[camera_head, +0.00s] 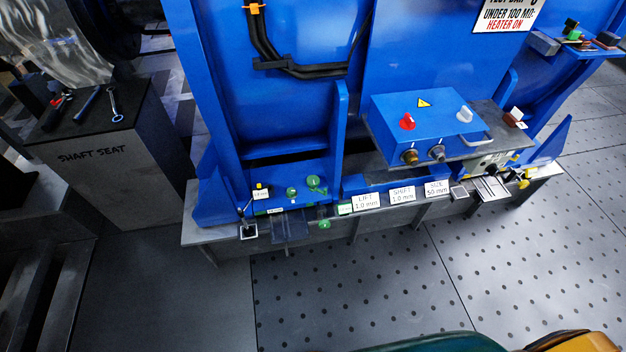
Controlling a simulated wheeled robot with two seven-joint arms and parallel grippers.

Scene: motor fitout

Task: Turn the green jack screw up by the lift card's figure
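The lift card (366,200) reads "LIFT 1.0 mm" and stands on the grey ledge at the front of the blue machine. Several small green parts are at the machine's foot, left of the card: a green knob (291,191), a larger green piece (316,185) beside it, and a green round knob (324,225) at the ledge's front edge. I cannot tell from this view which of them is the jack screw. Neither of my grippers shows in the head view.
A shift card (402,194) reads "1.0 mm" and a size card (437,188) reads "50 mm". A blue control box (428,122) with red and white knobs sits above. A grey block (118,155) marked "SHAFT SEAT" holds tools at left. The dotted floor (350,285) in front is clear.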

